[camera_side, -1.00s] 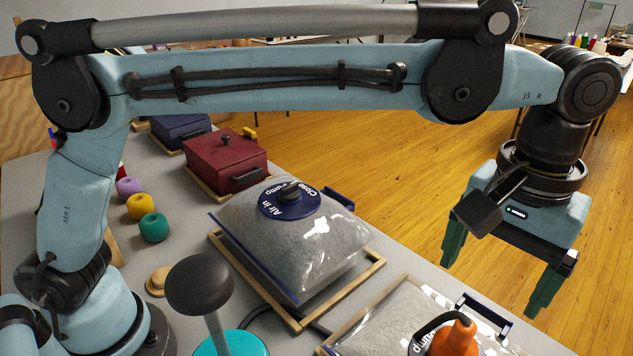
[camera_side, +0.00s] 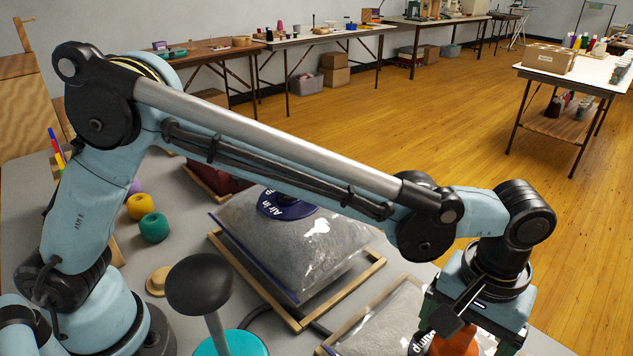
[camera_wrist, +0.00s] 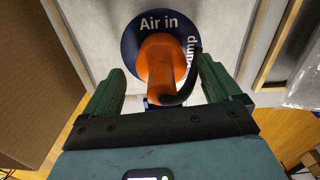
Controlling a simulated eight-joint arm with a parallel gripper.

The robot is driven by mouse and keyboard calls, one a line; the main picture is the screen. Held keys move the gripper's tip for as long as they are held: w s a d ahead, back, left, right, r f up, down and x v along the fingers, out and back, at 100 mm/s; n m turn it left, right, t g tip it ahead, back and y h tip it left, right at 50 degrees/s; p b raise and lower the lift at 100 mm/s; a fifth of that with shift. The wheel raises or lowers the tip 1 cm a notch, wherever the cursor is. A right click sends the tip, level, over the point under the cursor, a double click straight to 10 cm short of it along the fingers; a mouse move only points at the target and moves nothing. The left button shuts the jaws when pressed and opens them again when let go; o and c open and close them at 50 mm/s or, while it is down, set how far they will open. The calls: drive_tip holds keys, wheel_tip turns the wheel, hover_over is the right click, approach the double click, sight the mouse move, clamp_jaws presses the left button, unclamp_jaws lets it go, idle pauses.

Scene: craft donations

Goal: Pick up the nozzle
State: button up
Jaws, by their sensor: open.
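The orange nozzle (camera_side: 453,344) is at the front right in the side view, on the blue valve disc of a clear bag in a wooden frame. In the wrist view the nozzle (camera_wrist: 163,65) stands on the disc (camera_wrist: 135,38), which is marked "Air in" and "Pump". A black hose or strap curves along its right side. My gripper (camera_wrist: 160,72) is open, with one green finger on each side of the nozzle; contact cannot be told. In the side view my gripper (camera_side: 470,325) is low over the nozzle and hides part of it.
A second filled bag (camera_side: 300,250) lies in a wooden frame (camera_side: 350,289) behind. A teal pump (camera_side: 240,344) with a black knob (camera_side: 200,285) stands in front. Yellow and green yarn balls (camera_side: 154,228) are at left. In the wrist view a brown surface (camera_wrist: 40,70) is close at left.

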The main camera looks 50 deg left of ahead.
sight(456, 345)
drive_tip(key=shift+a+f, duration=0.1)
drive_tip(key=shift+f, duration=1.55)
drive_tip(key=c, duration=1.1)
drive_tip(key=shift+o, duration=0.2)
drive_tip(key=shift+r, duration=0.15)
